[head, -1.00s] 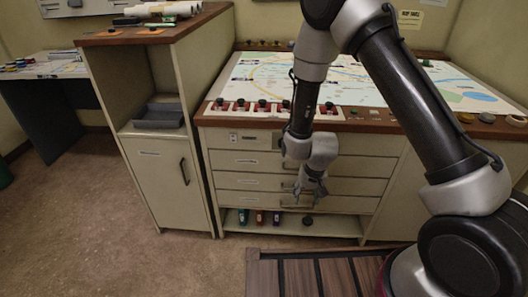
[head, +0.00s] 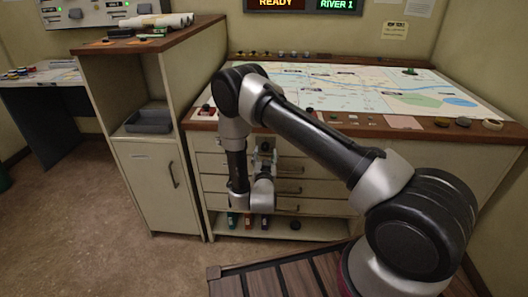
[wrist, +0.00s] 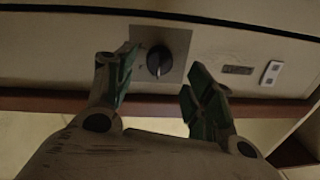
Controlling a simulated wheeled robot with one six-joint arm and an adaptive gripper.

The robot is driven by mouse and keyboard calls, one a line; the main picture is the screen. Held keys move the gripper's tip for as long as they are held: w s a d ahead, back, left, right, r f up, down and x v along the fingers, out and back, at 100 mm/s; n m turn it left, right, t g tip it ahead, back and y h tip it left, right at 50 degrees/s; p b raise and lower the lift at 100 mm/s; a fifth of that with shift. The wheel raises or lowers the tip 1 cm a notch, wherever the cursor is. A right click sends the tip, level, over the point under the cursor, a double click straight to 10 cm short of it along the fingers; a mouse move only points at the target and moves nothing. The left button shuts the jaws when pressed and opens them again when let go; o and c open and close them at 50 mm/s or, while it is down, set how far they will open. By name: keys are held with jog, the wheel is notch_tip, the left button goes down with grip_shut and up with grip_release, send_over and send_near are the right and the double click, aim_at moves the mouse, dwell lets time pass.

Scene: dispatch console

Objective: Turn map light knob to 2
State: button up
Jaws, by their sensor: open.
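A black round knob (wrist: 159,60) sits on a square grey metal plate on the pale front panel, seen in the wrist view. Faint marks show on the plate, too small to read. My gripper (wrist: 163,64) is open and empty, with one green-padded finger left of the knob and the other to its right. Both fingers appear apart from the knob; I cannot tell the depth exactly. In the head view my gripper (head: 264,152) is at the upper front of the drawer cabinet, under the map table edge. The knob does not show clearly there, behind my arm.
A small dark label (wrist: 238,70) and a white plate (wrist: 272,73) sit right of the knob in the wrist view. The map table (head: 340,90) is above, with a brown edge. Drawers (head: 300,187) lie below. A tall cabinet (head: 150,185) stands at left.

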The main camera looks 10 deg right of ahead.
aim_at(265, 149)
jog(key=shift+x, duration=2)
jog(key=shift+s, duration=0.1)
jog(key=shift+c, duration=0.2)
jog(key=c, duration=1)
jog(key=shift+m, duration=0.4)
jog(key=m, duration=0.5)
jog(key=shift+f+m, duration=0.1)
jog(key=shift+m, duration=0.2)
jog(key=m, duration=0.5)
jog(key=shift+m+h, duration=0.3)
